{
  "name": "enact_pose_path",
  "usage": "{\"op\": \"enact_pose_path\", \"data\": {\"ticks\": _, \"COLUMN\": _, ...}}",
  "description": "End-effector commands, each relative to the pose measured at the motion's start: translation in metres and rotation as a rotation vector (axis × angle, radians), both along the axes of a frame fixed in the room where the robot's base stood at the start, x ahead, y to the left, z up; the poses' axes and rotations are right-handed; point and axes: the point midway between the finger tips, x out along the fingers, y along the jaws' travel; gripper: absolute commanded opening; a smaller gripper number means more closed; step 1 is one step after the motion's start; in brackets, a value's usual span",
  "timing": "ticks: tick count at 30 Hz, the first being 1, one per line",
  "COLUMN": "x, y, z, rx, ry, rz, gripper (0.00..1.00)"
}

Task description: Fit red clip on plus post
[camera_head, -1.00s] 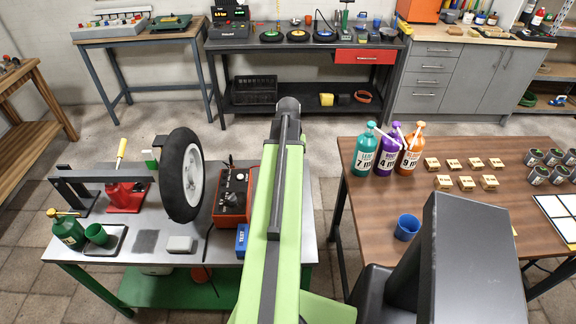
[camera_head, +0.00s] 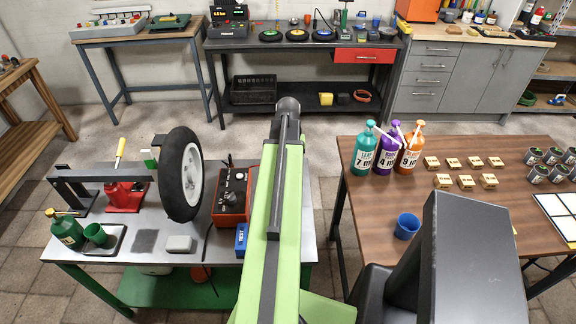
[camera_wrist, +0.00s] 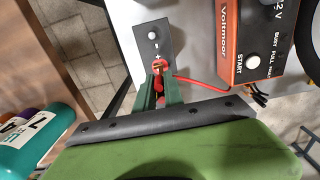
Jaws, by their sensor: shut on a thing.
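In the wrist view my gripper (camera_wrist: 159,92), with green fingers, is shut on the red clip (camera_wrist: 159,83). The clip's front end is at the plus post (camera_wrist: 157,69), below a plus mark; a brassy bit shows within the red. I cannot tell whether the clip is seated around the post or only over it. A red cable (camera_wrist: 205,83) runs right from the clip toward the charger (camera_wrist: 250,45). In the head view my arm hides the gripper, clip and posts.
The orange charger (camera_head: 232,195) stands on the metal bench (camera_head: 215,248), beside the upright wheel (camera_head: 181,175). A blue tester (camera_head: 242,239) lies in front of it. Pump bottles (camera_head: 388,150) and a blue cup (camera_head: 407,227) stand on the wooden table at right.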

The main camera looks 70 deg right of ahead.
Motion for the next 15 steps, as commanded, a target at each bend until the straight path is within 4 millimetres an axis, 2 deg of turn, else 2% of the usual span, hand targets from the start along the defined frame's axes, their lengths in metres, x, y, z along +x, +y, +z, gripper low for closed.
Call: {"op": "enact_pose_path", "data": {"ticks": 15, "x": 0.0006, "y": 0.0002, "z": -0.01, "rx": 0.0, "ry": 0.0, "rz": 0.001, "gripper": 0.0}}
